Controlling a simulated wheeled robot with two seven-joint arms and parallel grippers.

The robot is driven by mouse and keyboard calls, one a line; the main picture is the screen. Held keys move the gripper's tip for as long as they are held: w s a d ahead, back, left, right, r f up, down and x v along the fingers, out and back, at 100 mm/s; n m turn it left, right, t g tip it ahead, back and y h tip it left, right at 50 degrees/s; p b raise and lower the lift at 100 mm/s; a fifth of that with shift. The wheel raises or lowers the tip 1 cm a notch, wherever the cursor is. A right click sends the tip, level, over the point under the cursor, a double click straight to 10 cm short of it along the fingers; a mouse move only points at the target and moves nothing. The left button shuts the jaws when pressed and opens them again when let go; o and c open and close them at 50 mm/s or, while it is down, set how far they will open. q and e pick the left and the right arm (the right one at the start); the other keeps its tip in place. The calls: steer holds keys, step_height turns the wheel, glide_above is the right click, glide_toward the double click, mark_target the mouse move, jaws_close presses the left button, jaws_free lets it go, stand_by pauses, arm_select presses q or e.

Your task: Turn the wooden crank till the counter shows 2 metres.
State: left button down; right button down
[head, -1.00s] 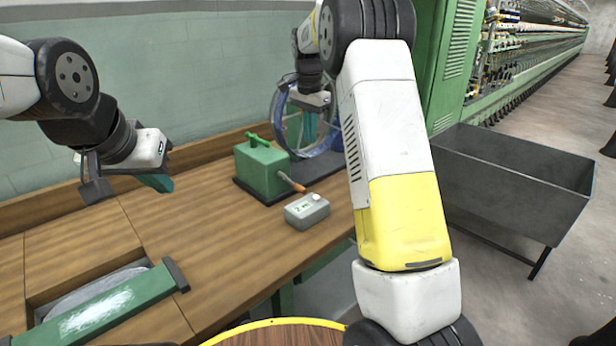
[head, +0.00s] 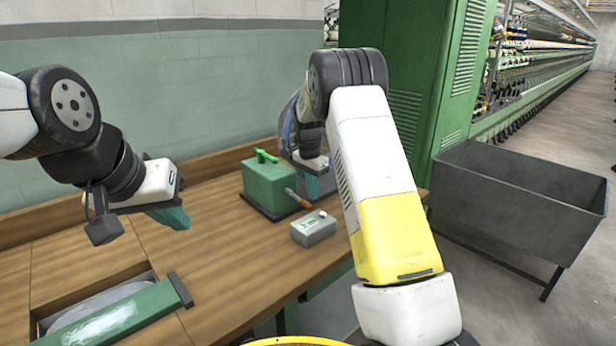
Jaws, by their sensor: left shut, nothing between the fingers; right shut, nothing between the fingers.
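The green box of the winding device (head: 268,187) stands on the wooden bench, with a green handle on top. Its wooden crank (head: 297,198) sticks out at the front right side. A small grey counter box (head: 313,229) sits on the bench in front of the crank; its reading is too small to make out. My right gripper (head: 316,186) is shut and empty, just right of the crank and apart from it, in front of the wheel (head: 290,123), which my arm mostly hides. My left gripper (head: 176,216) is shut and empty above the bench, left of the green box.
The wooden bench (head: 225,260) has free room left of the counter. A green bar (head: 120,315) lies by a recess at the front left. A grey metal bin (head: 520,205) stands on the floor at the right, beside a green machine (head: 400,70).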

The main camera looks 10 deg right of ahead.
steer(key=shift+s+a+f, duration=0.2)
steer(key=shift+a+f, duration=0.05)
steer(key=shift+f, duration=0.25)
steer(key=shift+s+a+f+g+y, duration=0.15)
steer(key=shift+a+f+y, duration=0.05)
steer(key=shift+f, duration=0.15)
steer(key=shift+s+a+f+g+y, duration=0.1)
steer(key=shift+a+f+g+y, duration=0.1)
steer(key=shift+f, duration=0.15)
